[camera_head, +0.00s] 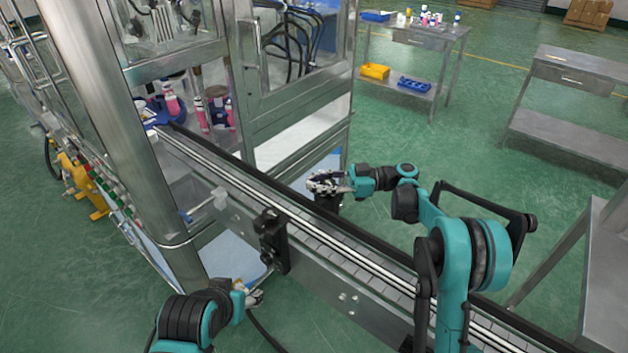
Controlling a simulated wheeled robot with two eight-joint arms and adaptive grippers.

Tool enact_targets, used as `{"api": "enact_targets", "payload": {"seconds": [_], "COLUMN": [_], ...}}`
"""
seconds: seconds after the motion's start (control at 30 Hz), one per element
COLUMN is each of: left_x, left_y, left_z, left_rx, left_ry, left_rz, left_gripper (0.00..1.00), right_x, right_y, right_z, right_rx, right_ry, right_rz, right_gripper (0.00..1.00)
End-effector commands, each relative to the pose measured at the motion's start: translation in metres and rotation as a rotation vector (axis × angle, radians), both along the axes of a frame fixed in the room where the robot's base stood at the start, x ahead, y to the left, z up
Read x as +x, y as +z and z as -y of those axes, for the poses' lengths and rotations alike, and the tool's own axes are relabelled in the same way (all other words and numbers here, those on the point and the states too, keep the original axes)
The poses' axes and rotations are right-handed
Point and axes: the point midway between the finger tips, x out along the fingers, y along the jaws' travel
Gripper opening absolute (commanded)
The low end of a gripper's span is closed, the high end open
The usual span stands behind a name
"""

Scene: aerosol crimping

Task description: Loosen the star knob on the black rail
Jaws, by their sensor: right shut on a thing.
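The black rail (345,241) runs along the far side of the conveyor (325,238), from the machine cabinet down to the lower right. My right gripper (322,184) reaches over from the right and is shut at a dark bracket (327,203) on the far side of this rail. The star knob is covered by its fingers, so its shape and turn cannot be seen. My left gripper (253,296) is low on the near side of the conveyor, below and left of a black clamp block (272,240). Its fingers are too small to judge.
The glass-walled cabinet (297,142) with pink-and-white cans inside stands on the left, with a thick steel post (118,130) in front. A steel table (412,36) with small bottles and bins is at the back. Open green floor lies beyond the conveyor.

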Motion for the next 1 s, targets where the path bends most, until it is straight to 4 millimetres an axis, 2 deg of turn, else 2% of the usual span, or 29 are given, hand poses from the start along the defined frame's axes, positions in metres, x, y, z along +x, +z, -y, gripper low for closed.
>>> {"api": "enact_targets", "payload": {"seconds": [0.23, 0.6, 0.63, 0.7, 1.0], "left_x": [0.0001, 0.0, 0.0, 0.0, 0.0], "left_y": [0.0094, 0.0091, 0.0091, 0.0091, 0.0091], "left_z": [0.0, 0.0, 0.0, 0.0, 0.0], "left_rx": [0.0, 0.0, 0.0, 0.0, 0.0], "left_ry": [0.0, 0.0, 0.0, 0.0, 0.0], "left_rz": [0.0, 0.0, 0.0, 0.0, 0.0], "left_gripper": [0.56, 0.56, 0.56, 0.56, 0.56], "right_x": [-0.0062, -0.008, -0.0079, -0.008, -0.0079], "right_y": [0.0012, -0.0001, -0.0001, -0.0001, 0.0007], "right_z": [0.0012, 0.002, 0.002, 0.002, 0.0021], "right_rx": [0.0, 0.0, 0.0, 0.0, 0.0], "right_ry": [0.195, 0.22, 0.22, 0.22, 0.219], "right_rz": [0.0, 0.0, 0.0, 0.0, 0.0], "right_gripper": [0.0, 0.0, 0.35, 0.54, 0.55]}}
